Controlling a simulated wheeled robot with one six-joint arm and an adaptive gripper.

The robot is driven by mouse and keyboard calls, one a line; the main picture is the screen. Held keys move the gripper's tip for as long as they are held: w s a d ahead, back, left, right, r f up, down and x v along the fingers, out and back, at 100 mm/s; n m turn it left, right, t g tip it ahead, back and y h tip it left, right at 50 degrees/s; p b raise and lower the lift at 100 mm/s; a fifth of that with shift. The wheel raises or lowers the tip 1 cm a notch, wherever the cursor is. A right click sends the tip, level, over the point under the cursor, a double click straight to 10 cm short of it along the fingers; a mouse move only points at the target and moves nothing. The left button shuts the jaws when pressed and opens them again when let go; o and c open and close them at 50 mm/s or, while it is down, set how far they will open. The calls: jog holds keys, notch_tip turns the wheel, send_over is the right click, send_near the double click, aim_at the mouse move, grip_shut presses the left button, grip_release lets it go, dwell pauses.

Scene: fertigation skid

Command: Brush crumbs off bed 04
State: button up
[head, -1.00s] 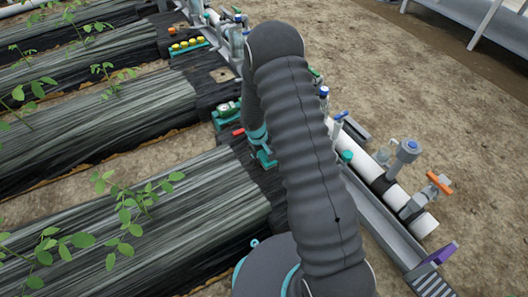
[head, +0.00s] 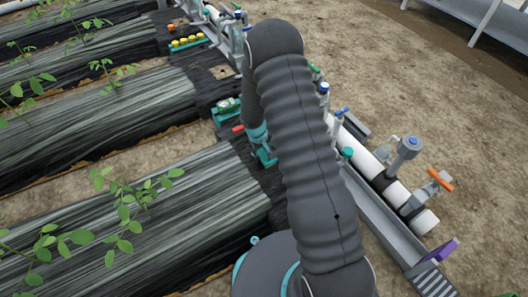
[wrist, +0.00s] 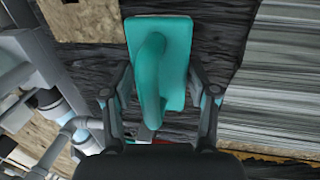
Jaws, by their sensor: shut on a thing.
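My gripper (wrist: 160,105) is shut on a teal block with a raised loop handle (wrist: 172,38), which looks like a hand brush. Its underside is hidden, so I cannot see bristles or whether it touches the black film below. In the head view my gripper (head: 264,152) is partly hidden behind my arm, over the near end of a film-covered bed (head: 150,215). No bed number is readable, and I cannot make out crumbs.
A red item (head: 238,129) and a green device (head: 227,106) lie by the bed ends. A teal tray with yellow caps (head: 187,42) is farther back. A white pipe (head: 385,180) with valves runs on the right. Leafy plants (head: 130,210) grow from the beds.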

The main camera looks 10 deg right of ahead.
jog(key=shift+f+b, duration=0.9)
jog(key=shift+f, duration=0.05)
